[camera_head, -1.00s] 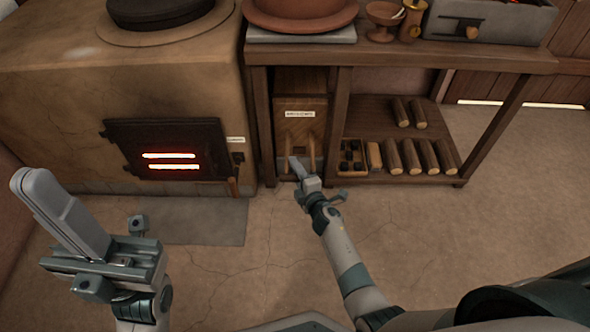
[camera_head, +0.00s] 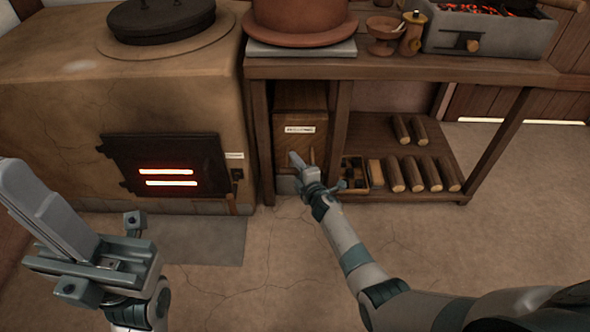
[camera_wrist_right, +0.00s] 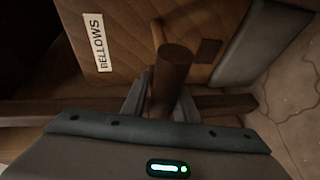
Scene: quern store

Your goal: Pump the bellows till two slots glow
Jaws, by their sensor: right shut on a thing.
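The bellows box (camera_head: 315,100), with a white label, stands under the bench; its BELLOWS label (camera_wrist_right: 97,43) reads clearly in the right wrist view. A round wooden handle (camera_wrist_right: 172,70) stands out from its front. My right gripper (camera_head: 297,163) is shut on this handle, close in front of the box. Its fingers flank the handle in the right wrist view (camera_wrist_right: 160,100). The dark stove door (camera_head: 120,165) has two slots, upper (camera_head: 165,172) and lower (camera_head: 171,184), both glowing. My left gripper (camera_head: 45,215) is raised at the left, its fingers together and empty.
The wooden bench (camera_head: 420,70) has posts on both sides of the box. Its lower shelf holds several logs (camera_head: 415,175) and a small divided tray (camera_head: 355,170). A grey ember tray (camera_head: 490,35) sits on top. The floor in front is clear.

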